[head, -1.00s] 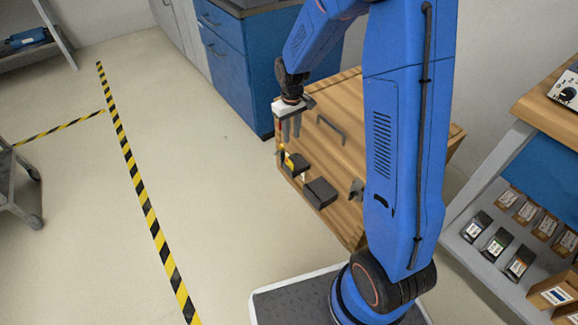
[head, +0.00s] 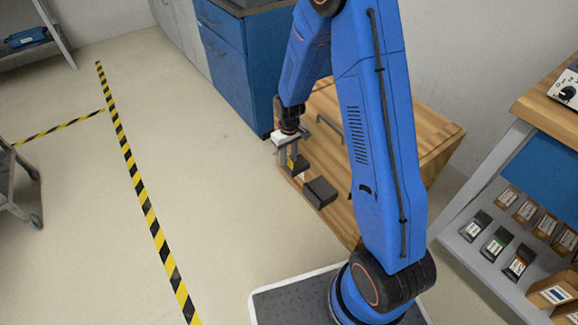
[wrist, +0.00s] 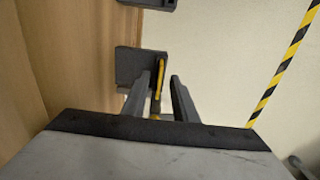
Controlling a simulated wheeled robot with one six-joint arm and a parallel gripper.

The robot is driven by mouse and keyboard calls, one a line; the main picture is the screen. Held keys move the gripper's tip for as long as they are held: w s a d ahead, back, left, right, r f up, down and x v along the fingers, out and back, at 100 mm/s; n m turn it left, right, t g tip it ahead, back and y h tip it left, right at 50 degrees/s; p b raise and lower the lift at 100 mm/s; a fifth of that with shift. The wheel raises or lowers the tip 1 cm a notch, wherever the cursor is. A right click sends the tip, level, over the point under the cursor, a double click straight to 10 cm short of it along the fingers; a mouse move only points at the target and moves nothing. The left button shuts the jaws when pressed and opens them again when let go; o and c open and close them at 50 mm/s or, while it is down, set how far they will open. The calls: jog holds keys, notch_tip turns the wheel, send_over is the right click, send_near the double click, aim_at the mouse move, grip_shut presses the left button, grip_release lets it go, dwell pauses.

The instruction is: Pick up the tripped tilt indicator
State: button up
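The tilt indicator seems to be the dark grey block with a yellow piece on its side. Its dark part (wrist: 132,66) and its yellow piece (wrist: 160,80) show in the wrist view, and the yellow piece shows between the fingers in the head view (head: 292,164). It sits on the wooden crate (head: 432,140). A similar dark block (head: 320,192) is in front of it. My gripper (wrist: 161,88) is open, pointing down at the yellow piece, with one finger on either side. I cannot tell whether the fingers touch it. Whether it is tripped cannot be read.
A grey handle (head: 330,126) is on the crate behind my gripper. A blue cabinet (head: 243,60) stands behind. A shelf (head: 470,248) with several small labelled boxes is at right. The floor at left, with striped tape (head: 143,195), is open.

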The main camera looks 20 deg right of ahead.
jog(key=shift+f, duration=0.9)
grip_shut()
